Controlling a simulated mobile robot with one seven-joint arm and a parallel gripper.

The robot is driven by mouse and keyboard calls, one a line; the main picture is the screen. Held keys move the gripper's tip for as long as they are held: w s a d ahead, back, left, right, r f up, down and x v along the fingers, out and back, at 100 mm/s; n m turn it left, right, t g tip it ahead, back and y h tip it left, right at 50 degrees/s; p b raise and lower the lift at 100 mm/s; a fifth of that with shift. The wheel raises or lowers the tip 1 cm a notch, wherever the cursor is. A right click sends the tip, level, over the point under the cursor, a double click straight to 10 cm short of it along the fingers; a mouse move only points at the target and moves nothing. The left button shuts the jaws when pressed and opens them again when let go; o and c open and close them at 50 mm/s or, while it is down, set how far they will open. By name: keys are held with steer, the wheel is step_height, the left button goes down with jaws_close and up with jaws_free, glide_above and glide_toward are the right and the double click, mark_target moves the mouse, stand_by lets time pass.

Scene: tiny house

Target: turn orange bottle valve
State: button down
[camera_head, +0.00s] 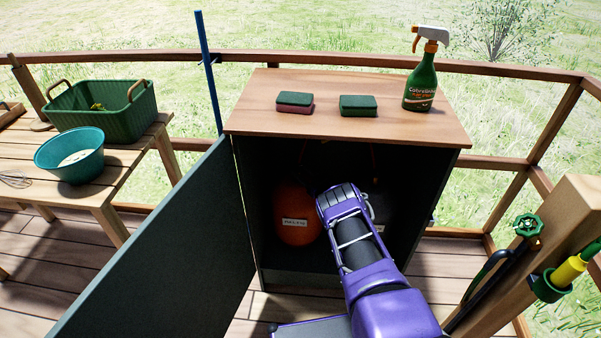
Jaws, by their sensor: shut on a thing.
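The orange bottle (293,204) stands upright inside the dark cabinet, on the left side, with a white label on its front. Its top and valve are in deep shadow and cannot be made out. My purple arm reaches into the cabinet from the lower right. My gripper (337,190) is at the upper right of the orange bottle; its fingers point away from the camera and are hidden by the hand. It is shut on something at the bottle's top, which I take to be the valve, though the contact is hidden.
The grey cabinet door (165,250) is swung open to the left. A dark bottle (380,207) stands right of my gripper. The wooden cabinet top (340,88) holds two sponges and a spray bottle (421,80). A post with a green tap (528,225) is at right.

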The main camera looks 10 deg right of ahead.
steer(key=shift+w+d+n+g+y, duration=0.1)
steer(key=shift+n+g+y, duration=0.3)
steer(key=shift+y, duration=0.2)
steer(key=shift+w+d+n+g+y, duration=0.1)
steer(key=shift+n+g+y, duration=0.2)
steer(key=shift+n+y, duration=0.25)
steer(key=shift+c, duration=1.7)
jaws_free()
steer(key=shift+s, duration=0.1)
steer(key=p+v, duration=0.5)
steer(key=v, duration=1.2)
steer(key=shift+s+d, duration=0.1)
